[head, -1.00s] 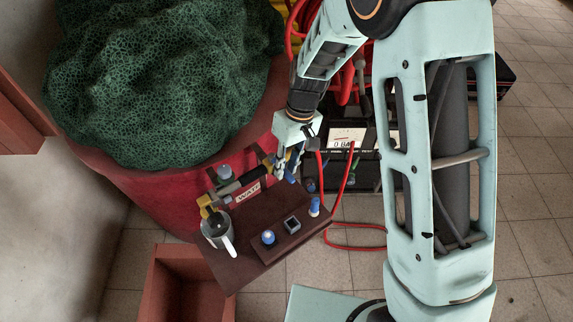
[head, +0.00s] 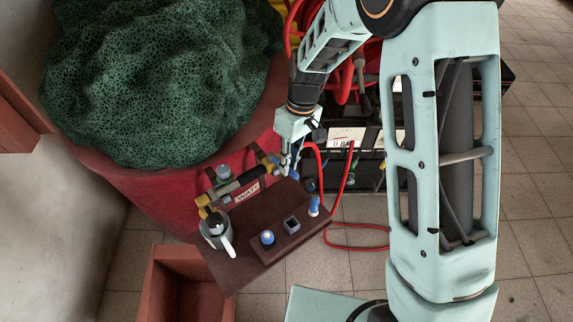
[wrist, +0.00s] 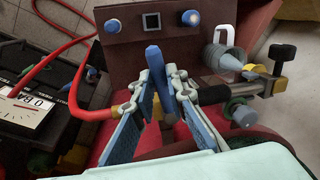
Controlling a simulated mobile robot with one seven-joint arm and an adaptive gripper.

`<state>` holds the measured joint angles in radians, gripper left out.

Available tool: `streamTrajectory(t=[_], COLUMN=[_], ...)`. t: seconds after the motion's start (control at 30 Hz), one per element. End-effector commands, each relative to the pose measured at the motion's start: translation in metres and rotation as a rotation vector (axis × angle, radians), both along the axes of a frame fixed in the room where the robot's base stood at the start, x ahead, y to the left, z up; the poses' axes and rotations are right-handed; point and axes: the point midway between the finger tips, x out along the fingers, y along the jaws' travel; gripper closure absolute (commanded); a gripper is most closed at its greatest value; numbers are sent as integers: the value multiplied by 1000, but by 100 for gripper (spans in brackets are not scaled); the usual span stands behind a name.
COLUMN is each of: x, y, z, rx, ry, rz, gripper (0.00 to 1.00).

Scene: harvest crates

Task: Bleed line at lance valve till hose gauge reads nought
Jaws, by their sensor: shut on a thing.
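My gripper (wrist: 168,78) is shut on the blue lever (wrist: 153,58) of the lance valve, at the red hose's end. In the head view my gripper (head: 288,165) is at the right end of the lance (head: 236,186), above the brown shelf. The lance's left end is over a grey jug (head: 213,230) with a white handle; any liquid inside is hidden. The hose gauge (head: 346,138) is a white dial behind the gripper, marked 0 BAR; it also shows in the wrist view (wrist: 22,110). Its needle is too small to read surely.
The brown shelf (head: 245,268) carries blue-topped knobs and a square socket. A red tub (head: 150,205) under green netting stands behind the lance. A red hose (head: 345,185) loops beside dark crates at right. A terracotta crate (head: 165,285) sits below the shelf.

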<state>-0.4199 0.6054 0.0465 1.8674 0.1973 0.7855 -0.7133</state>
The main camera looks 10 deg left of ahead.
Motion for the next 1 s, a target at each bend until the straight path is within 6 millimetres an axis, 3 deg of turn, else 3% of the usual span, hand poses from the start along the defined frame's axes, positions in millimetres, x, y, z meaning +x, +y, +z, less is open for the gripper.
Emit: streamTrajectory(t=[0.6, 1.0], x=[35, 51], y=[-6, -2], z=[1, 1], rx=[1, 1], ry=[0, -1], rz=[570, 836], gripper=[100, 100])
